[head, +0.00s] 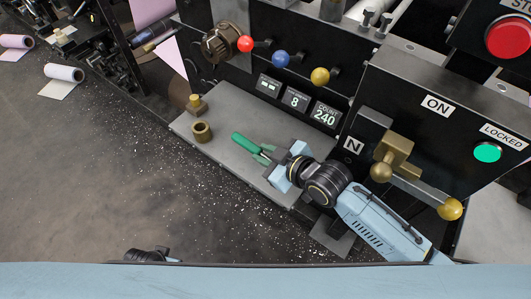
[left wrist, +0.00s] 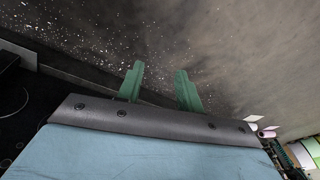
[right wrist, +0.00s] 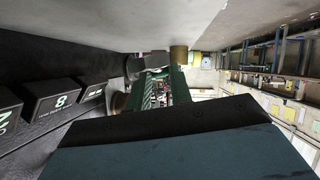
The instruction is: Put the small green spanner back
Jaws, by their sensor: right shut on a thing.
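The small green spanner (head: 243,141) shows in the head view as a bright green handle over the grey metal ledge. My right gripper (head: 264,154) is shut on it from the right side, and its fingers hide the rest of the spanner. I cannot tell whether the spanner touches the ledge. In the right wrist view, my dark green fingers (right wrist: 165,90) show, but the spanner is not clear there. My left gripper (left wrist: 160,85) is open and empty above the dark floor; only part of its wrist shows at the bottom of the head view.
The grey ledge (head: 226,118) carries a brass ring (head: 202,132) and a brass knob (head: 196,104). Behind it are red, blue (head: 281,59) and yellow knobs and a counter panel. A brass lever (head: 400,165) stands right, near my right arm. Paper rolls (head: 64,73) lie far left.

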